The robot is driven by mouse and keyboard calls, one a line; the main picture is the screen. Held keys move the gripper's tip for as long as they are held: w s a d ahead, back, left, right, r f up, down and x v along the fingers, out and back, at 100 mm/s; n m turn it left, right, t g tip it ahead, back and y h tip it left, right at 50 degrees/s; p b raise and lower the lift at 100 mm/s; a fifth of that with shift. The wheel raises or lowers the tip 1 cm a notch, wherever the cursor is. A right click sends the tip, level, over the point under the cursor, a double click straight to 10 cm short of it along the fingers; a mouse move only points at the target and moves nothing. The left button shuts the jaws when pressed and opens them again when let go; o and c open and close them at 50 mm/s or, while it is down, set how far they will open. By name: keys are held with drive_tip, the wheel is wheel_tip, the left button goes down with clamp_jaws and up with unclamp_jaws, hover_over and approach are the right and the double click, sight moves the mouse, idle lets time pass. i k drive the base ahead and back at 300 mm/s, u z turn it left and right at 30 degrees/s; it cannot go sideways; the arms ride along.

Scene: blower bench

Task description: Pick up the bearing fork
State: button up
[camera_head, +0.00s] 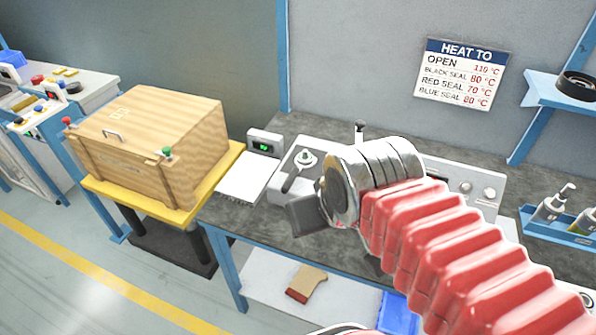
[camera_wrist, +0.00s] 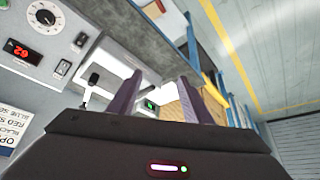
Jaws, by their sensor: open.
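I cannot make out a bearing fork for certain in either view. In the head view a dark-handled tool with a round metal part (camera_head: 303,160) lies on a pale unit on the bench, left of my wrist; I cannot tell whether it is the fork. My gripper (camera_head: 308,215) hangs over the bench's front area, its dark jaw partly hidden by my wrist. In the wrist view my gripper (camera_wrist: 160,88) shows two separated fingers with nothing between them. My arm hides the middle of the bench.
A wooden crate (camera_head: 150,140) stands on a yellow-topped platform at left. A small green-lit display (camera_head: 264,143) and white plate (camera_head: 246,178) are on the grey bench (camera_head: 240,215). A control box with dial (camera_wrist: 45,17) is behind. A blue bottle tray (camera_head: 560,235) is at right.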

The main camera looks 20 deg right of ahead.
sight(289, 181)
drive_tip(key=u, duration=0.05)
drive_tip(key=k, duration=0.6)
drive_tip(key=u, duration=0.55)
drive_tip(key=i, duration=1.3)
drive_tip(key=z, duration=0.2)
